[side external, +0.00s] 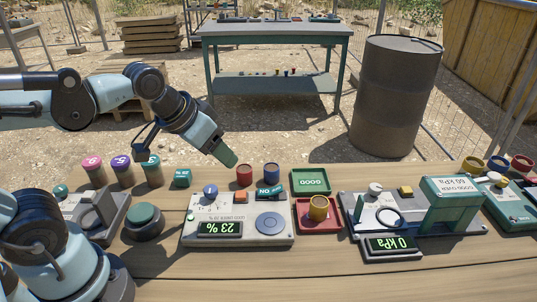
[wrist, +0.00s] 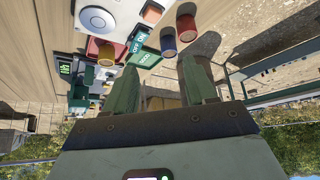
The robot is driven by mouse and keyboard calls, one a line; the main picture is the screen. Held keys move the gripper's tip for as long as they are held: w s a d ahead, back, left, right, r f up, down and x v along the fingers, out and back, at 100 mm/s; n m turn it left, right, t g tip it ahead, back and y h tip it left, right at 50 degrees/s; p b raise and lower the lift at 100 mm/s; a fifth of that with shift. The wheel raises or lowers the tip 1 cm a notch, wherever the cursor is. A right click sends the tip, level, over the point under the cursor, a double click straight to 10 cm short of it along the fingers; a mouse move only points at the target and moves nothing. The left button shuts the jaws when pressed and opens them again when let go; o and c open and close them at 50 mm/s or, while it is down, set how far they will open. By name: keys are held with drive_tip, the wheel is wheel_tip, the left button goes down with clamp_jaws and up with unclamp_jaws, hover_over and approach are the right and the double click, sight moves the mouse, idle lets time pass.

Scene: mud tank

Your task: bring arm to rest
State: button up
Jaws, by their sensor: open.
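My gripper (side external: 224,155) hangs in the air over the back edge of the wooden bench (side external: 150,262), pointing down and to the right. In the wrist view its two green fingers (wrist: 160,88) stand apart with nothing held between them. A red cup (side external: 244,175) and a blue-topped cup (side external: 271,172) stand on the bench below and right of the fingertips, apart from them. Both cups also show in the wrist view, the red one (wrist: 187,29) and the blue one (wrist: 168,42).
A meter (side external: 270,240) reading 23 % stands in front of the cups. A yellow cup (side external: 318,208) sits in a red tray (side external: 303,226), beside a green GOOD tray (side external: 311,188). A 0 kPa device (side external: 422,228) stands right. Several coloured canisters (side external: 122,172) stand left.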

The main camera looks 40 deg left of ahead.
drive_tip(key=shift+s+a+f+t, duration=0.4)
drive_tip(key=shift+s+a+f, duration=0.2)
drive_tip(key=shift+s+f, duration=0.25)
